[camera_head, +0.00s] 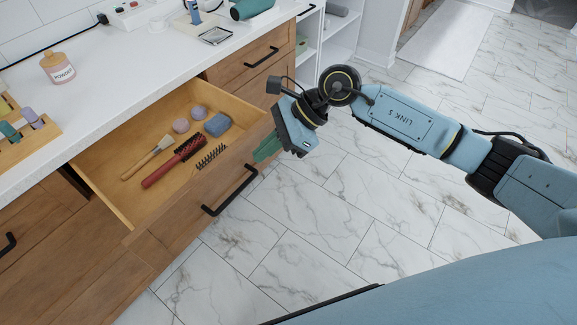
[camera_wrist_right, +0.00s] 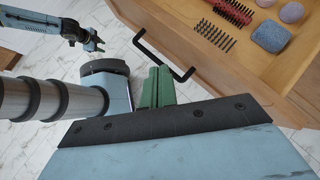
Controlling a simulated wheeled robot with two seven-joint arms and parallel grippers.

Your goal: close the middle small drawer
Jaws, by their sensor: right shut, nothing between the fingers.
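The middle small drawer (camera_head: 185,224) is pulled well out of the wooden cabinet, with a black bar handle (camera_head: 230,192) on its front. The handle also shows in the right wrist view (camera_wrist_right: 165,56). My right gripper (camera_head: 264,151) has its green fingers shut and empty, beside the drawer front near its right end. In the right wrist view the fingers (camera_wrist_right: 156,86) are close to the handle; I cannot tell whether they touch the drawer. My left gripper (camera_wrist_right: 93,43) shows small at the upper left of the right wrist view, away from the drawer; its jaw state is unclear.
The drawer holds a red hairbrush (camera_head: 174,161), a wooden-handled brush (camera_head: 148,158), a black comb (camera_head: 211,156), a blue-grey block (camera_head: 218,124) and two round mauve items. A powder bottle (camera_head: 58,68) stands on the white counter (camera_head: 120,82). Marble floor in front is clear.

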